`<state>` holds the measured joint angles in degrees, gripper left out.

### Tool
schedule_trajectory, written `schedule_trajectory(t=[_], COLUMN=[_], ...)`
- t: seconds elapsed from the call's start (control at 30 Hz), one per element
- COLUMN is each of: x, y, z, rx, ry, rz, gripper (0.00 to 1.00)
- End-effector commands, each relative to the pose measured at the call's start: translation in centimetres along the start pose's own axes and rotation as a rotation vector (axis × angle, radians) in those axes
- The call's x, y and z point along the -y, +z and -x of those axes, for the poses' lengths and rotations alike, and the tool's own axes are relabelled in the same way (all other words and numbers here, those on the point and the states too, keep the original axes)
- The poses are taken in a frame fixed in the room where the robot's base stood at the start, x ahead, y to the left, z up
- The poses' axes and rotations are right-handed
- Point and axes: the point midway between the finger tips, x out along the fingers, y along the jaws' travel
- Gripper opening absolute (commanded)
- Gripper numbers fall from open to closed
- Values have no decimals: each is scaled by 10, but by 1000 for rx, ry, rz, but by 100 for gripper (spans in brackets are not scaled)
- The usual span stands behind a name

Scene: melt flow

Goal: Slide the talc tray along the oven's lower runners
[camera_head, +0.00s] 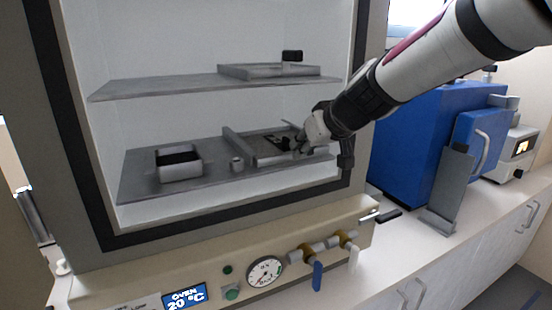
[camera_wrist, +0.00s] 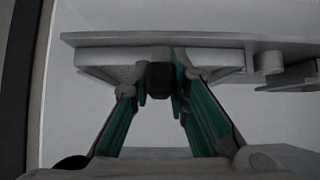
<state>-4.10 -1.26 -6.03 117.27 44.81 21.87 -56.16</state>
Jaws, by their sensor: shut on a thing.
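A flat grey tray (camera_head: 262,150) lies on the oven's lower shelf (camera_head: 142,182), right of its middle. A raised strip runs along its left side. I cannot make out talc in it. My gripper (camera_head: 298,143) reaches into the oven from the right, at the tray's near right part. In the wrist view, my gripper's teal fingers (camera_wrist: 160,85) are shut on the tray's black knob (camera_wrist: 159,78), and the tray's pale edge (camera_wrist: 105,58) shows behind them. The wrist picture appears upside down, with the shelf edge (camera_wrist: 200,40) above the tray. My gripper hides part of the tray.
A box with dark contents (camera_head: 178,163) and a small cylinder (camera_head: 237,164) stand left of the tray. The upper shelf (camera_head: 150,87) carries a similar tray (camera_head: 262,71) with a black knob. The oven's right frame stands close to my arm. A blue machine (camera_head: 430,130) stands outside, right.

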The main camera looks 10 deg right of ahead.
Motion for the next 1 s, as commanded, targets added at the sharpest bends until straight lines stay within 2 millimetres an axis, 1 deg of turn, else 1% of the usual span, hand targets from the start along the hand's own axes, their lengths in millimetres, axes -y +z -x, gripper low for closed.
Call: schedule_trajectory(t=[0.17,0.8,1.0], x=[0,0,0], y=[-1,-28,-32], z=[-1,-34,-38], rx=[0,1,0], ry=[0,0,0], rz=[-1,0,-2], gripper=[0,0,0])
